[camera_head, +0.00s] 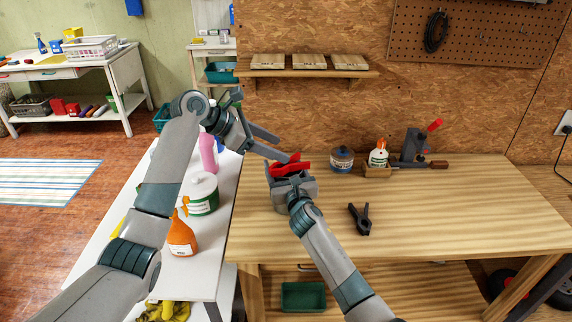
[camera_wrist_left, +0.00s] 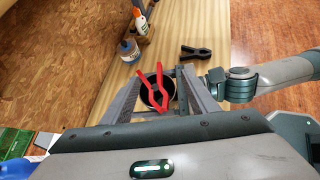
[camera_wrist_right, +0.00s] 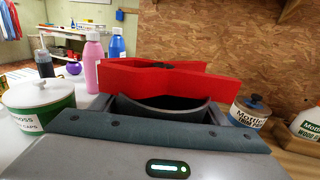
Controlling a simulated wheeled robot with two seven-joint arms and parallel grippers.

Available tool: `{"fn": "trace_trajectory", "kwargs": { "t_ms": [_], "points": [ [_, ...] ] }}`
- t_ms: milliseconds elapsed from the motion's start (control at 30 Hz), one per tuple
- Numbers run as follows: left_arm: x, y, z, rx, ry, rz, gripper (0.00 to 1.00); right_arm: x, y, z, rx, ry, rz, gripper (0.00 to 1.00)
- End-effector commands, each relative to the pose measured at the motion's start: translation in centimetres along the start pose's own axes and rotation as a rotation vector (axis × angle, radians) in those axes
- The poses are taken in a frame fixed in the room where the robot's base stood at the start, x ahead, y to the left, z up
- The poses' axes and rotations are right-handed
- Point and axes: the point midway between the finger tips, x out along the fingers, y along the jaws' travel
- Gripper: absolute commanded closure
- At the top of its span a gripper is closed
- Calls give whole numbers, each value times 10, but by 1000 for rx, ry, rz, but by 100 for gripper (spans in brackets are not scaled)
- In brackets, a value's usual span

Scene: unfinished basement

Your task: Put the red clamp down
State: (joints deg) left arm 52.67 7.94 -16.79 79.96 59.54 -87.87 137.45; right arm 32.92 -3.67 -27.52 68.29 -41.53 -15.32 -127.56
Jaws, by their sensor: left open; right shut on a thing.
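The red clamp (camera_head: 290,168) lies across the top of a dark round container, tilted; it also shows in the left wrist view (camera_wrist_left: 163,98) and the right wrist view (camera_wrist_right: 160,80). My right gripper (camera_head: 287,180) has its fingers on both sides of the dark round container (camera_wrist_right: 165,105), shut on it near the left end of the wooden workbench (camera_head: 440,210). My left gripper (camera_head: 281,151) is open just above the red clamp, its fingers on either side of it and apart from it. The container's lower part is hidden.
A black clamp (camera_head: 360,218) lies on the bench front. A blue-lidded jar (camera_head: 342,159), a glue bottle (camera_head: 378,154) and a red-handled tool (camera_head: 415,148) stand at the back. The bench's right side is clear.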

Motion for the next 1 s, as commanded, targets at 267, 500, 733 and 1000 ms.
{"fn": "trace_trajectory", "kwargs": {
  "t_ms": [267, 500, 733, 1000],
  "points": [
    [-11, -17, -31, -126, -147, 121, 46, 0, 0, 0, 0, 0, 0, 55],
    [-32, -23, -64, -229, -223, 230, 46, 0, 0, 0, 0, 0, 0, 55],
    [-41, -25, -78, -266, -244, 274, 46, 0, 0, 0, 0, 0, 0, 55],
    [-41, -24, -78, -267, -245, 275, 46, 0, 0, 0, 0, 0, 0, 55]
  ]
}}
